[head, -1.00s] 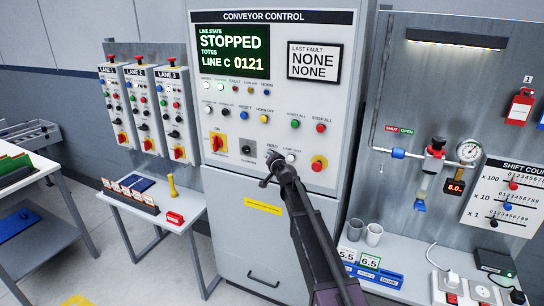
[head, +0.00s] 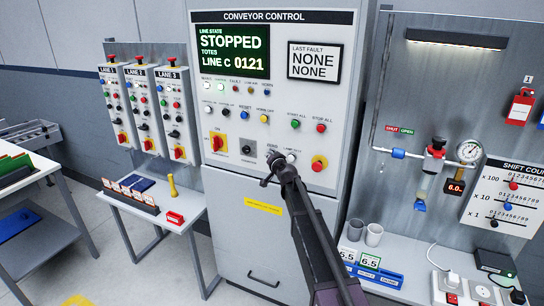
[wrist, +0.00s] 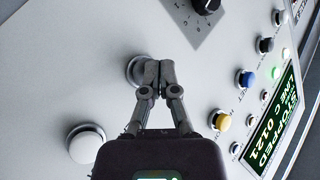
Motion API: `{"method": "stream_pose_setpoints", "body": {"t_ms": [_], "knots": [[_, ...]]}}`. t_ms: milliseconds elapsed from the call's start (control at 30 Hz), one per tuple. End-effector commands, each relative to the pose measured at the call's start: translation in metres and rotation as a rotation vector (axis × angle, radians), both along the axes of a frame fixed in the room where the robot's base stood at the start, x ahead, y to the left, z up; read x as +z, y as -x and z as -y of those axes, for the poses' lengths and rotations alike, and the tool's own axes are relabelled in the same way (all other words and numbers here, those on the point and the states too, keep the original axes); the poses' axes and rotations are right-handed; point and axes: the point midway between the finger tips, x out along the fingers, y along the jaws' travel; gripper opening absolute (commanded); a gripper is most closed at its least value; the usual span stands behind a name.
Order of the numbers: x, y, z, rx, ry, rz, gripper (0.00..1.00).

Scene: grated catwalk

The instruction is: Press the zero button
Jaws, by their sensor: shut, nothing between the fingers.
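The conveyor control cabinet (head: 225,150) stands ahead, its display (head: 233,50) reading STOPPED, LINE C 0121. The zero button (head: 273,157) is under the ZERO label, mostly hidden by my gripper (head: 266,178). In the wrist view the zero button (wrist: 133,70) is a round dark-rimmed button, partly covered by the fingertips. My gripper (wrist: 153,68) is shut and empty, its tips over the right part of the button. I cannot tell whether they touch it.
A white lamp test button (wrist: 86,143) sits beside the zero button. A black rotary knob (head: 247,148) is on its left and a red stop button (head: 319,163) on a yellow base on its right. A small table (head: 190,214) stands at the left.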

Motion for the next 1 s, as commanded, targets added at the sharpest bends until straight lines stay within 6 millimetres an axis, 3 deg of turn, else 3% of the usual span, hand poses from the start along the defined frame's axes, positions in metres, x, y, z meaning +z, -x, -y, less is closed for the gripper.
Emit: {"method": "stream_pose_setpoints", "body": {"t_ms": [1000], "knots": [[0.0001, -0.0089, 0.0039, -0.001, 0.0, 0.0, 0.0]]}}
